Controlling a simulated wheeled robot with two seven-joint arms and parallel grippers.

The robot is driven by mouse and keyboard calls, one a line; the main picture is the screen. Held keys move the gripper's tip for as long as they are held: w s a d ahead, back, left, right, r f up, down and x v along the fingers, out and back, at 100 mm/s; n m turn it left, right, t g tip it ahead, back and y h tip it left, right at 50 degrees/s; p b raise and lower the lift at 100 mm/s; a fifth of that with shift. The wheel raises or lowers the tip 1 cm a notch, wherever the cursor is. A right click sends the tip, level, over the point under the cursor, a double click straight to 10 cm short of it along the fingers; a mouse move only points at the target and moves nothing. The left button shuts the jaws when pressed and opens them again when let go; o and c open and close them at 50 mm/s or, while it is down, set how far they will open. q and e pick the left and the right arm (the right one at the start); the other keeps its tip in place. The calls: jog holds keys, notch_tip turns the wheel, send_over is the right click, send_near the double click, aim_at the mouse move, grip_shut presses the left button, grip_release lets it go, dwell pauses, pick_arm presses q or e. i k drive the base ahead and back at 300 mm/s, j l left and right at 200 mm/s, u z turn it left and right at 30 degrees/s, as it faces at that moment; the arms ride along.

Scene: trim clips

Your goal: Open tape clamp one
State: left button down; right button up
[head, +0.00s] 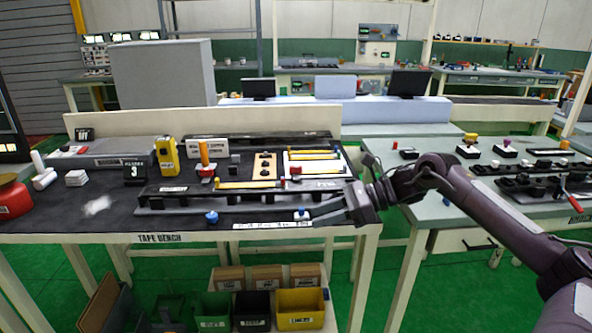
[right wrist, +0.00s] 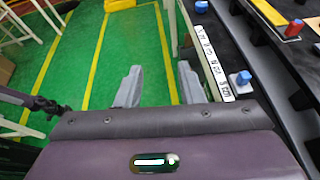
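Two blue-topped knobs sit along the front of the tape bench (head: 60,222). The left one (head: 211,217) is clear of my arm; the right one (head: 302,213) stands on a pale base beside my gripper's fingers. Both are apparently clamp knobs, but I cannot read which is clamp one. In the right wrist view, one blue knob (right wrist: 243,77) lies to the right of the fingers and another (right wrist: 201,6) shows at the top. My right gripper (right wrist: 160,84) is open and empty, its fingers over green floor beside the bench edge. My left gripper is not in view.
A long dark rail (head: 200,192) runs behind the knobs. A white ruled strip (head: 272,225) lies at the bench's front edge. A yellow device (head: 167,155) and an orange-topped post (head: 204,154) stand farther back. Coloured bins (head: 300,308) sit below. A second bench (head: 400,160) is at right.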

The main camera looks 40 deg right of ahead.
aim_at(295, 170)
jog(key=i+l, duration=0.7)
jog(key=l, duration=0.15)
